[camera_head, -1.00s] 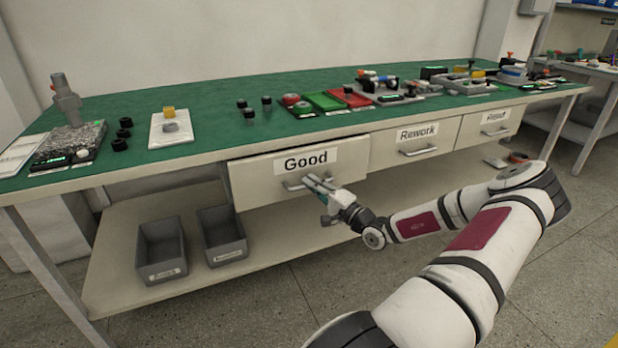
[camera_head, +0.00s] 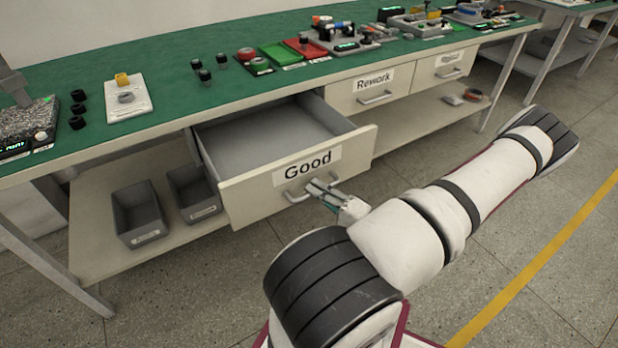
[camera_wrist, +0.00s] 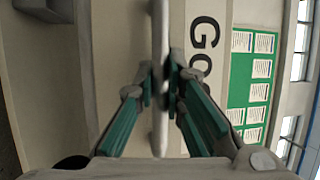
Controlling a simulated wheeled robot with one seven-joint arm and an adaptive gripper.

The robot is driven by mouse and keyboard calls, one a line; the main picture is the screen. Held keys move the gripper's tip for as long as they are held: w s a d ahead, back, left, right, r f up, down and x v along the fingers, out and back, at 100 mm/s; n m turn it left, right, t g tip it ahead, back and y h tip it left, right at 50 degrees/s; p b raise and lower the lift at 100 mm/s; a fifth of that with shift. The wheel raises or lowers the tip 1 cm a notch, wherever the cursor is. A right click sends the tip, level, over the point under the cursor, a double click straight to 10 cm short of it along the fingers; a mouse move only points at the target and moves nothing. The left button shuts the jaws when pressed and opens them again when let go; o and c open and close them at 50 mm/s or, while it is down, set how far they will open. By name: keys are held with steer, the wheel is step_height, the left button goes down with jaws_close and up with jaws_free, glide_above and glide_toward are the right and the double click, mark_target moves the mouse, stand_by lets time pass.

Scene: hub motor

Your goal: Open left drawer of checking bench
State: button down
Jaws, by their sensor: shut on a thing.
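The left drawer (camera_head: 345,163), labelled "Good", stands pulled well out of the bench (camera_head: 160,150) in the head view. Its inside shows as a bare grey tray. My gripper (camera_head: 318,188) is at the bar handle (camera_head: 296,195) on the drawer front, below the label. In the wrist view the two fingers (camera_wrist: 162,85) are shut around the handle bar (camera_wrist: 159,125), with part of the "Good" label beside it. The fingertips partly hide the right end of the handle in the head view.
The shut "Rework" drawer (camera_head: 372,92) and another shut drawer (camera_head: 448,64) are to the right. Two grey bins (camera_head: 138,215) stand on the lower shelf at left. Parts and trays sit on the green top (camera_head: 170,70). The floor (camera_head: 540,230) at right is clear.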

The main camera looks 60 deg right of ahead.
steer(key=shift+s+a, duration=0.15)
steer(key=shift+s, duration=0.15)
steer(key=c, duration=1.6)
jaws_free()
steer(key=shift+c, duration=0.2)
steer(key=shift+s, duration=0.1)
steer(key=v, duration=1.1)
steer(key=shift+s, duration=0.4)
